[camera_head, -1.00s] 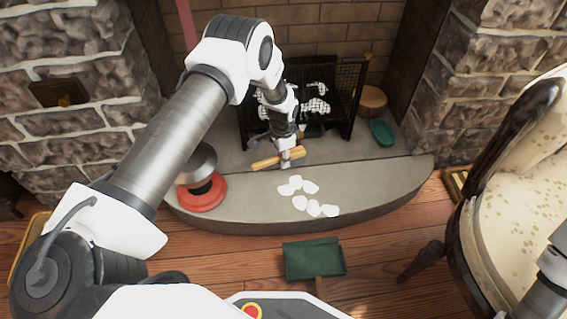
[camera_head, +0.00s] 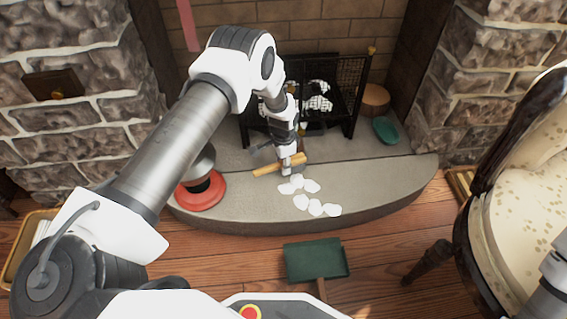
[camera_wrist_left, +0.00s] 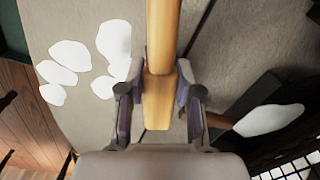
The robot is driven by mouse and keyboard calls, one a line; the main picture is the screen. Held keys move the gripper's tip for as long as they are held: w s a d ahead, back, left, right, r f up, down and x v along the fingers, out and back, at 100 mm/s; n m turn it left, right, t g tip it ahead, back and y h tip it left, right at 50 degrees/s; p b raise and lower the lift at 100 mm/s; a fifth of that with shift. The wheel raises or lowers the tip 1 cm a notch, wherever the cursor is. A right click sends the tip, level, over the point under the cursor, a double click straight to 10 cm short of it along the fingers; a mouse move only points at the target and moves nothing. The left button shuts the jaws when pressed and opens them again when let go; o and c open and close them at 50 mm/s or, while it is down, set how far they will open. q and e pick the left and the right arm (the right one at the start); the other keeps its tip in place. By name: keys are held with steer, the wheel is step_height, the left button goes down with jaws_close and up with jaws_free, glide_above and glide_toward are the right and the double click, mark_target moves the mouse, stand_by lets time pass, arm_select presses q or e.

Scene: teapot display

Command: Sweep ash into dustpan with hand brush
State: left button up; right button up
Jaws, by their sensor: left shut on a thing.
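My left gripper (camera_head: 287,166) is shut on the light wooden handle (camera_head: 266,169) of the hand brush, low over the stone hearth. In the left wrist view, the handle (camera_wrist_left: 162,35) runs between the fingers of the gripper (camera_wrist_left: 160,100); the bristles cannot be made out. Several white ash flakes (camera_head: 316,207) lie on the hearth, the nearest just in front of the gripper. Flakes (camera_wrist_left: 68,54) also show left of the handle in the wrist view. The green dustpan (camera_head: 315,260) lies on the wood floor below the hearth edge, its handle towards me. My right gripper is out of view.
The raised hearth (camera_head: 385,182) has a curved front edge. A black fire grate (camera_head: 345,110) stands behind the brush. A red-based round object (camera_head: 200,192) is at left, a green dish (camera_head: 386,130) at back right. A patterned chair (camera_head: 525,190) stands at right.

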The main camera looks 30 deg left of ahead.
arm_select(q)
steer(key=shift+f+b, duration=0.4)
steer(key=shift+f, duration=0.2)
